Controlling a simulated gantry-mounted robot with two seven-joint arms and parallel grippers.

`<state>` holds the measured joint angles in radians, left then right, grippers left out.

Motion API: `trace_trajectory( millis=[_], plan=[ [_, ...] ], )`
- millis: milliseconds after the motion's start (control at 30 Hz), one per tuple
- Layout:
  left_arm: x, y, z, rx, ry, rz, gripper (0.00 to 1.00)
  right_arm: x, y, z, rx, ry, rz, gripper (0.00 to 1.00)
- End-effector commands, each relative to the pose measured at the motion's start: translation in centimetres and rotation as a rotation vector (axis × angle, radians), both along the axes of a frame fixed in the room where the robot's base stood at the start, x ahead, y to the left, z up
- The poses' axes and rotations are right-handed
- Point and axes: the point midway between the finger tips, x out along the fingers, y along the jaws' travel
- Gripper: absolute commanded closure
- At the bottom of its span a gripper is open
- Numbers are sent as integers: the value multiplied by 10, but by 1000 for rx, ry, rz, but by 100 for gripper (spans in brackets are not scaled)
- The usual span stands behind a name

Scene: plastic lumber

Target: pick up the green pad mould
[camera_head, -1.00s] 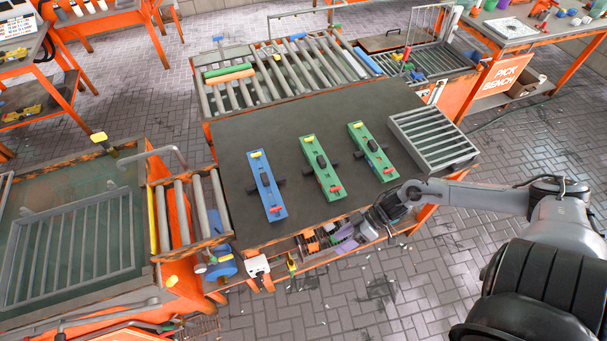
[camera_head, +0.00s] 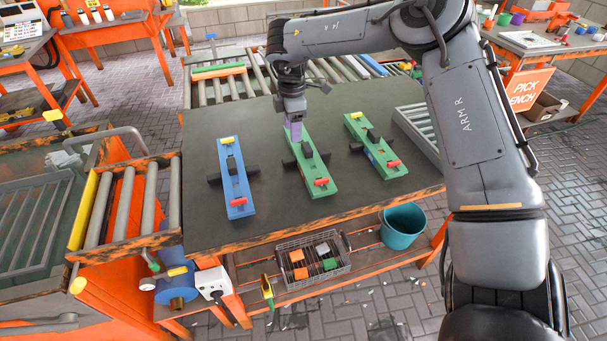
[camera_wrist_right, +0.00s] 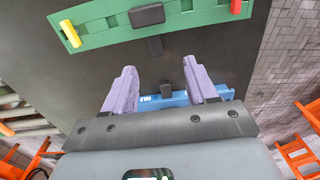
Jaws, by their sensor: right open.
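Two long green moulds lie on the dark table, a middle one (camera_head: 310,165) and a right one (camera_head: 374,146). Each has a yellow tab, a red knob and dark handle blocks. A similar blue mould (camera_head: 237,182) lies to the left. My right gripper (camera_head: 294,133) points down over the far part of the middle green mould, partly covering it. In the right wrist view its purple fingers (camera_wrist_right: 160,67) are apart with nothing between them. A green mould (camera_wrist_right: 195,18) lies beyond the fingertips, and the blue one (camera_wrist_right: 166,99) shows behind them. My left gripper is not in view.
A grey slatted rack (camera_head: 416,128) stands on the table's right end, partly behind my arm. Roller conveyors (camera_head: 123,212) flank the left and back. Below the front edge are a wire basket with coloured blocks (camera_head: 313,263) and a teal bucket (camera_head: 402,226).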

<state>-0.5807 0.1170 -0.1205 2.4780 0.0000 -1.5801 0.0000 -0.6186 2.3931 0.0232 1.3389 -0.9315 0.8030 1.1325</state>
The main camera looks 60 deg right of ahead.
Motion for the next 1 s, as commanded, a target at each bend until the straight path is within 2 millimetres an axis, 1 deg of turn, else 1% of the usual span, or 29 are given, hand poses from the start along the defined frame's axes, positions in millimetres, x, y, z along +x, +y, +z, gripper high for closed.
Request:
trace_trajectory(
  millis=[33, 100, 267, 533, 600, 833, 1000],
  plan=[
    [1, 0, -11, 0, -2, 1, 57, 2, 2, -9, -12, 1, 8, 43],
    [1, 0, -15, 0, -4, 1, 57, 3, 2, -12, -16, 2, 11, 43],
    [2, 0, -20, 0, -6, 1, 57, 3, 2, -25, -13, 4, 10, 43],
    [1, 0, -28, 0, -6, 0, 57, 3, 2, -60, -13, 5, 9, 43],
    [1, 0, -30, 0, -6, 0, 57, 3, 2, -67, -13, 3, 9, 43],
    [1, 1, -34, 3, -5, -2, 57, 5, 2, -78, -13, 4, 9, 43],
    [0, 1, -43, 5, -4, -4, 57, 11, 1, -99, -14, 4, 9, 43]
  ],
)
